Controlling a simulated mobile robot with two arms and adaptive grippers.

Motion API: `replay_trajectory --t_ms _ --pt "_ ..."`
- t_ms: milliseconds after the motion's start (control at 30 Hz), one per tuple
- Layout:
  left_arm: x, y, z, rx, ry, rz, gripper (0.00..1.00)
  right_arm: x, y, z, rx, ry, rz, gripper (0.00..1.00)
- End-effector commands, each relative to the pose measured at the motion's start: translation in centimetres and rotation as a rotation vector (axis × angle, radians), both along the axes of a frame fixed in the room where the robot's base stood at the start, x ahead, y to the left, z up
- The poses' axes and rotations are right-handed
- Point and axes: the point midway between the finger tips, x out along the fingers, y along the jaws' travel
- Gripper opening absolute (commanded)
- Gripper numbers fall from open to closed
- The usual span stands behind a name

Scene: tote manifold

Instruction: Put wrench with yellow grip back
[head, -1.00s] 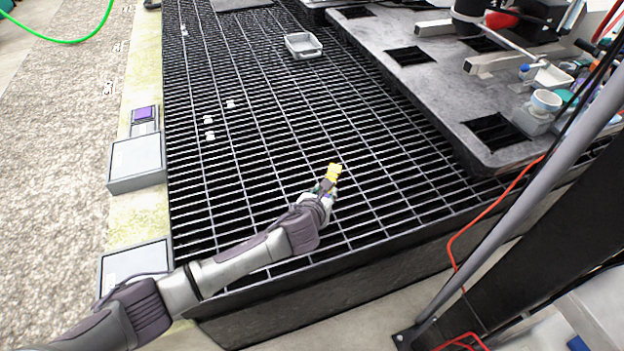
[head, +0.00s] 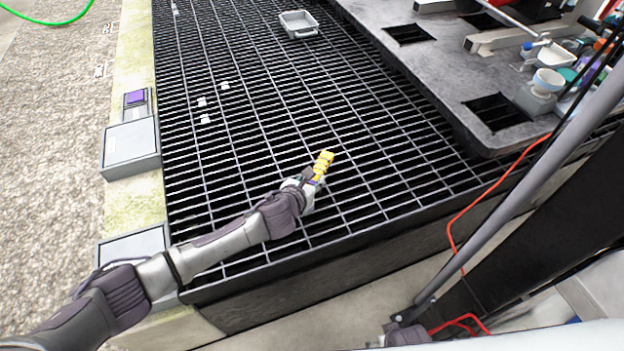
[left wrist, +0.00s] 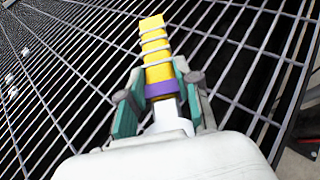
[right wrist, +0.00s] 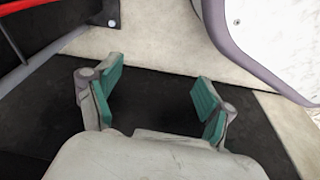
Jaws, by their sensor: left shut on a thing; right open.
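The wrench with the yellow grip shows its ridged yellow handle (head: 323,161) in the head view, above the black grating. In the left wrist view the yellow grip (left wrist: 155,50) points away from the palm, with a purple band and a white part at its near end. My left gripper (head: 307,184) is shut on it; the green pads (left wrist: 155,98) sit on either side of the purple band. The rest of the wrench is hidden at the palm. My right gripper (right wrist: 158,85) is open and empty in the right wrist view.
The black grating (head: 270,110) is mostly bare, with a few small white pieces at left. A grey tray (head: 299,25) lies at its far side. A raised grey slab (head: 450,75) with square openings borders it at right. A red cable (head: 480,205) hangs at the right edge.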

Motion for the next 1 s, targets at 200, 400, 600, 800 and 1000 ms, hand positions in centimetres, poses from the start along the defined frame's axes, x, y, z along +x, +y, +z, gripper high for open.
replay_trajectory --t_ms 200,400,600,800,1000 --pt "0.0 0.0 -0.8 0.000 -0.001 0.000 0.00 1.4 0.2 2.2 0.002 -0.017 -0.003 0.81" --pt "0.0 0.0 -1.4 -0.001 0.000 0.000 0.00 2.4 0.3 4.4 0.003 -0.030 -0.005 0.81" --pt "0.0 0.0 -2.0 -0.001 0.000 0.000 0.00 3.1 0.4 6.7 0.004 -0.042 -0.007 0.81" --pt "0.0 0.0 -2.6 -0.001 0.000 0.000 0.00 3.6 0.4 9.1 0.005 -0.056 -0.010 0.81" --pt "0.0 0.0 -3.2 -0.001 0.000 0.000 0.00 3.7 0.4 11.5 0.005 -0.067 -0.012 0.81"
